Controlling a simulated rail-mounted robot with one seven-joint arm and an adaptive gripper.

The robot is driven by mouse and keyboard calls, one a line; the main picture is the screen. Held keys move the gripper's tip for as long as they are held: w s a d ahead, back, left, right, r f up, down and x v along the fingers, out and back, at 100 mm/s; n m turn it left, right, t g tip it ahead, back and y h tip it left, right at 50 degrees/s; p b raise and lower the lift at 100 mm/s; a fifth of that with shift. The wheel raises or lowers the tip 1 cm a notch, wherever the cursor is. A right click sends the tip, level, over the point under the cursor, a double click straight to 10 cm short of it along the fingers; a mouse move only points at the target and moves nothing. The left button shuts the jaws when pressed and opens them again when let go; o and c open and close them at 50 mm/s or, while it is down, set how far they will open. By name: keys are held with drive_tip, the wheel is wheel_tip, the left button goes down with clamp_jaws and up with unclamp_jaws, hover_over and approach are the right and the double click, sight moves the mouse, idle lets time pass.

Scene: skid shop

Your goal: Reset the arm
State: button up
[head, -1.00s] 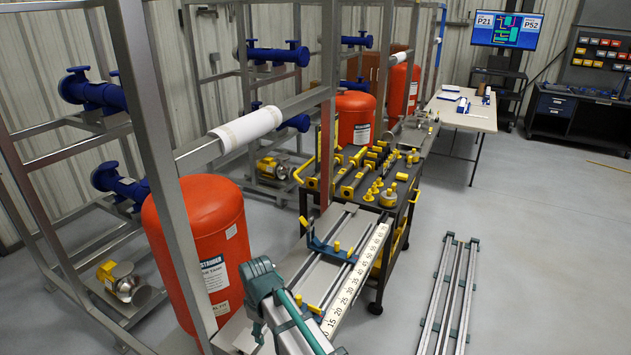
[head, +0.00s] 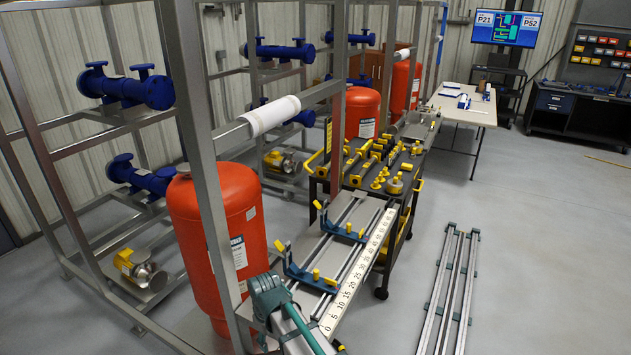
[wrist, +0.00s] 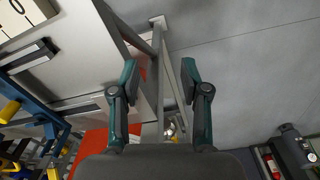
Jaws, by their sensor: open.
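My gripper (wrist: 160,75) shows in the wrist view with its two teal fingers spread apart and nothing between them. Behind the gap are a grey metal frame post and the grey floor. In the head view, the teal and grey end of my arm (head: 270,295) is at the bottom centre. It is beside the near end of the white number scale (head: 355,275) and in front of the rack. The fingertips are not clear in that view.
A steel rack (head: 205,170) with blue cylinders (head: 125,88) and orange tanks (head: 215,230) stands close on the left. A black cart (head: 405,200) with yellow parts stands beyond the scale. Rails (head: 452,285) lie on the floor at right; open floor surrounds them.

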drive_tip(key=s+d+f+m+g+b, duration=0.1)
drive_tip(key=s+d+f+m, duration=0.1)
drive_tip(key=s+d+f, duration=0.35)
drive_tip(key=s+d+f+m+g+h+b, duration=0.1)
drive_tip(key=s+d+f+m, duration=0.15)
drive_tip(key=d+f, duration=0.5)
drive_tip(key=s+d+f+m+g+b, duration=0.1)
drive_tip(key=s+d+f, duration=0.3)
drive_tip(key=f, duration=0.5)
drive_tip(key=s+d+f+m+g+b, duration=0.1)
drive_tip(key=s+d+f, duration=0.3)
drive_tip(key=s, duration=0.3)
drive_tip(key=s+d+f+m+g+b, duration=0.1)
drive_tip(key=s+d+f, duration=0.3)
drive_tip(key=s, duration=0.4)
drive_tip(key=s+d+f+m+g+b, duration=0.1)
drive_tip(key=s+d+f+m+g, duration=0.1)
drive_tip(key=s+d+f, duration=0.2)
drive_tip(key=s+f, duration=0.1)
drive_tip(key=s, duration=0.2)
drive_tip(key=shift+s+y, duration=0.15)
drive_tip(key=shift+y, duration=0.25)
drive_tip(key=shift+d+r, duration=0.1)
